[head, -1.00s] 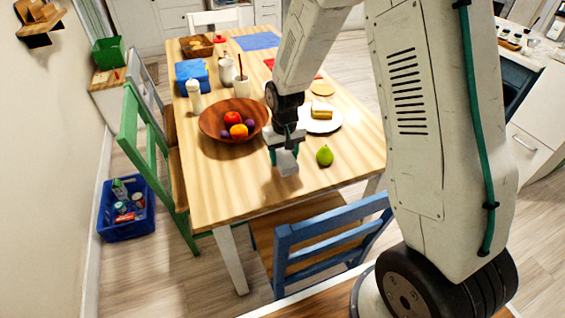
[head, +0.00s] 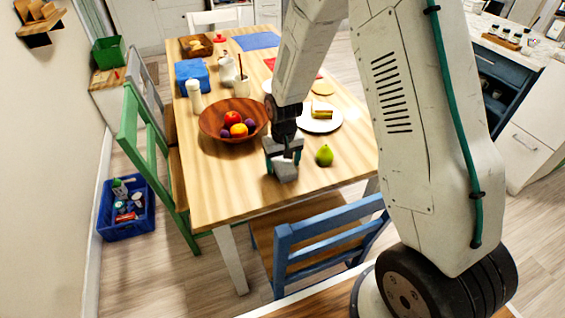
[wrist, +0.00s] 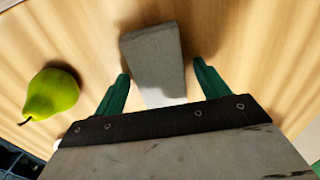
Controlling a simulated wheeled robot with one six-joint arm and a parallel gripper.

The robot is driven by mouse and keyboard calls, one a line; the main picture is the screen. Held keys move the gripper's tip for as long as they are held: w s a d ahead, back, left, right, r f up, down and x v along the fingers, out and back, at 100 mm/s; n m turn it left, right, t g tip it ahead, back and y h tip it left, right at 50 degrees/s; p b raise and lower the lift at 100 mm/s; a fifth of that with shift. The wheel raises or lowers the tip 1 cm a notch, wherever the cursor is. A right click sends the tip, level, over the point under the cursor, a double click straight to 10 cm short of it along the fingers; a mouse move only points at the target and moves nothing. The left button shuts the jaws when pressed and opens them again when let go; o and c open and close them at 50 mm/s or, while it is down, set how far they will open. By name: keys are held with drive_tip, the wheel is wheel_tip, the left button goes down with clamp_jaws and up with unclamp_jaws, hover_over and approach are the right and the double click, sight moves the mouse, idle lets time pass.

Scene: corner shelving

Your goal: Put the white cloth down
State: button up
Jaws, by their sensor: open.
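The white cloth (wrist: 155,58) looks like a folded, pale grey-white block in the wrist view. It lies on the wooden table between my two green fingertips, with a gap on each side. My gripper (wrist: 163,82) is open around it and does not appear to touch it. In the head view my gripper (head: 283,160) is low over the near part of the table, and the cloth (head: 285,172) shows just under it, partly hidden by the fingers.
A green pear (head: 324,155) sits to the right of my gripper. A wooden fruit bowl (head: 208,125) is behind left, and a white plate (head: 327,122) with food is behind right. A blue chair (head: 320,240) stands at the near edge. Bare table (head: 220,190) lies to the left.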

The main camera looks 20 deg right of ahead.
sight(284, 163)
wheel_tip(284, 163, up, 13)
drive_tip(key=s+d+r, duration=0.2)
drive_tip(key=s+r, duration=1.2)
drive_tip(key=r, duration=0.1)
drive_tip(key=s+r, duration=0.1)
drive_tip(key=s, duration=0.7)
drive_tip(key=s+r+t, duration=0.1)
drive_tip(key=s+r, duration=0.1)
drive_tip(key=s, duration=0.6)
drive_tip(key=shift+d+r, duration=0.25)
drive_tip(key=shift+d, duration=0.2)
drive_tip(key=shift+o, duration=0.5)
